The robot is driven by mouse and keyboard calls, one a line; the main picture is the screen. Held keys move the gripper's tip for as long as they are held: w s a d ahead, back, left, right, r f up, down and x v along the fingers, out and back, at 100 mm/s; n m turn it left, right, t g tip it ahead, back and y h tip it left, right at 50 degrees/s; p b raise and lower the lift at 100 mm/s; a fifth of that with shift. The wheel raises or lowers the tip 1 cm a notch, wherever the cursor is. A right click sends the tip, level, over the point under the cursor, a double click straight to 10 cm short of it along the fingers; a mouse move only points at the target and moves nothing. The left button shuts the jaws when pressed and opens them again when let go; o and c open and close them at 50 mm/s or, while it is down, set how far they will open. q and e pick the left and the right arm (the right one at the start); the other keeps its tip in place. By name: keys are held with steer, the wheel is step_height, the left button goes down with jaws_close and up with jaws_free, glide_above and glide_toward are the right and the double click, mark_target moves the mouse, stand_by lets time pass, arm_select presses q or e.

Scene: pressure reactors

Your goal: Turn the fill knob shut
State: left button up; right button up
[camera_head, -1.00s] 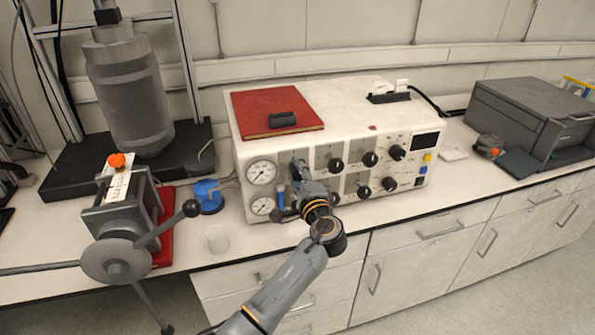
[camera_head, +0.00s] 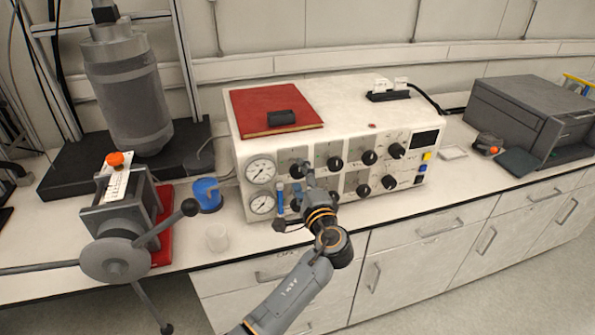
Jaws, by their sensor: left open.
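A cream control box (camera_head: 345,100) stands on the bench, with several black knobs on its front panel. I cannot read which one is marked as the fill knob. My left gripper (camera_head: 293,195) is open in front of the panel's lower left, with one finger up near that knob and the other low at the left. The gripper hides part of the lower panel. I cannot tell whether it touches anything. My right gripper is not in view.
Two round gauges (camera_head: 261,171) are left of the knobs. A red book (camera_head: 268,106) lies on the box. A clear beaker (camera_head: 216,238), a blue object (camera_head: 207,194) and a hand-wheel device (camera_head: 118,257) stand to the left.

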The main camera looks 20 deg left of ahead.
arm_select(q)
steer(key=v, duration=0.9)
steer(key=shift+w, duration=0.1)
step_height(320, 180, down, 20)
steer(key=s+m+g+h, duration=0.1)
steer(key=g+h, duration=0.2)
steer(key=h, duration=0.1)
steer(key=s+a+f+n+g+h, duration=0.15)
steer(key=s+f, duration=0.25)
steer(key=f, duration=0.4)
steer(key=s+f+g+h, duration=0.1)
steer(key=s+f+g, duration=0.1)
steer(key=s+f, duration=0.4)
steer(key=s+f+g+h, duration=0.1)
steer(key=s+f, duration=0.2)
steer(key=f, duration=0.6)
steer(key=s+a+f+n+g, duration=0.2)
steer(key=s+f, duration=0.4)
steer(key=s, duration=0.6)
steer(key=s+a+f+n+g+h, duration=0.1)
steer(key=s+f+n, duration=0.4)
steer(key=s, duration=0.7)
steer(key=s+a+f+n+g+h, duration=0.1)
steer(key=s+a+f+n+g, duration=0.2)
steer(key=s, duration=1)
step_height(320, 180, down, 4)
steer(key=shift+a, duration=1.25)
